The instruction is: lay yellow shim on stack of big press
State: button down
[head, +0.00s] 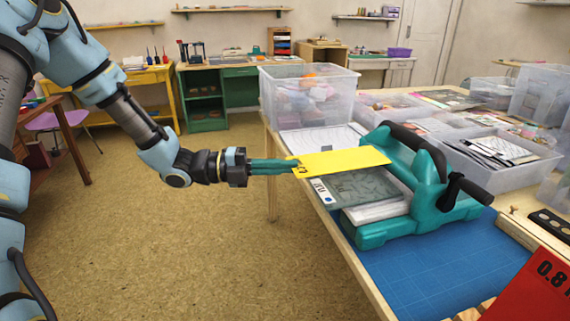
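The yellow shim (345,161) is a flat sheet with a dark mark at its left end. My gripper (291,166) reaches in from the left and is shut on that end. The shim extends over the back part of the stack, its right end near the press frame. The big press (432,178) is teal with a black handle and a side crank, and it stands on the table. Its stack shows a grey-green plate (352,188) on top of whitish layers (376,211). I cannot tell whether the shim touches the plate.
A blue cutting mat (420,275) lies under and before the press. A red sheet (535,290) marked 0.8 is at bottom right. Clear bins (305,98) and a tray of papers (500,160) crowd the table behind. The floor at left is open.

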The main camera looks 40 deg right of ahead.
jog(key=shift+f, duration=0.75)
jog(key=shift+f+p, duration=0.15)
jog(key=shift+p, duration=0.45)
jog(key=shift+d+f, duration=0.15)
jog(key=shift+f, duration=0.05)
jog(key=shift+s+d+f, duration=0.2)
jog(key=shift+d+f, duration=0.3)
jog(key=shift+f, duration=0.1)
jog(key=shift+s+d+f, duration=0.15)
jog(key=shift+d+f, duration=0.3)
jog(key=shift+f, duration=0.2)
jog(key=shift+s+d+f, duration=0.1)
jog(key=shift+d+f, duration=0.1)
jog(key=shift+f, duration=0.55)
